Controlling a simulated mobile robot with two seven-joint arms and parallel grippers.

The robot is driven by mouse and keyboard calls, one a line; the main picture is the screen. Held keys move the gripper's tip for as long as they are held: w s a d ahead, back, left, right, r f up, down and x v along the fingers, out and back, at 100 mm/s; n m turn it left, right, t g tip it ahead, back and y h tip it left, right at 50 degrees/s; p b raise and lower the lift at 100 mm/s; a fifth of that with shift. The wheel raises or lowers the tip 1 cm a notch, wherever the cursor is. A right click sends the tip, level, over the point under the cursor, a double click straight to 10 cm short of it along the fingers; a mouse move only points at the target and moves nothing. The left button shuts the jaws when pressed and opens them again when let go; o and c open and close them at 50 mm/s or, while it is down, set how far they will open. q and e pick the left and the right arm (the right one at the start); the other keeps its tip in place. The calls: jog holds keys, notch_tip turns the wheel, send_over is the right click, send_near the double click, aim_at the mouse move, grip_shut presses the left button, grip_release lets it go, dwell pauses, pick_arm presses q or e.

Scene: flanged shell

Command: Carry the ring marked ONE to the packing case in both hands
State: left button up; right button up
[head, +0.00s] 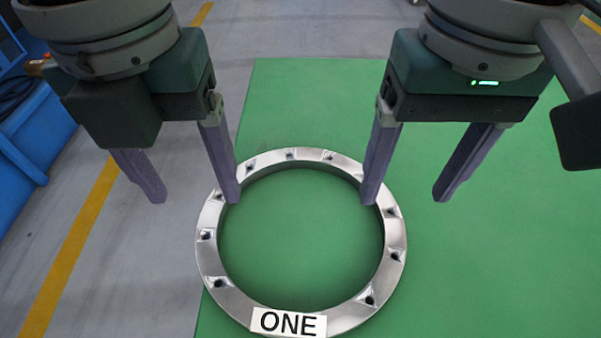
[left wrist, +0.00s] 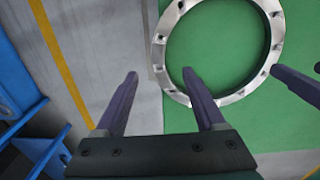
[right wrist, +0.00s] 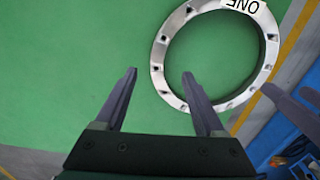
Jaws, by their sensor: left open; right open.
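The metal ring marked ONE (head: 397,240) lies flat on a green surface, its white ONE label (head: 288,323) at the near side. The ring also shows in the left wrist view (left wrist: 161,50) and the right wrist view (right wrist: 158,55). My left gripper (head: 193,200) is open above the ring's left side, one finger to each side of the rim in the picture. My right gripper (head: 405,200) is open above the ring's right side, its inner finger overlapping the rim and its outer finger outside. Both grippers are empty. No packing case can be made out for certain.
The green surface (head: 500,260) is clear to the right of the ring. A grey floor with a yellow line (head: 75,240) runs along the left. Blue containers (head: 35,140) stand at the far left, with dark cable-like items in one.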

aim_at(211, 223)
pick_arm(q)
notch_tip(211, 223, down, 6)
jog(key=shift+f, duration=0.1)
pick_arm(e)
notch_tip(211, 223, down, 6)
jog(key=shift+f, duration=0.1)
pick_arm(q)
grip_shut()
pick_arm(e)
grip_shut()
jog(key=shift+d, duration=0.1)
dwell(0.9)
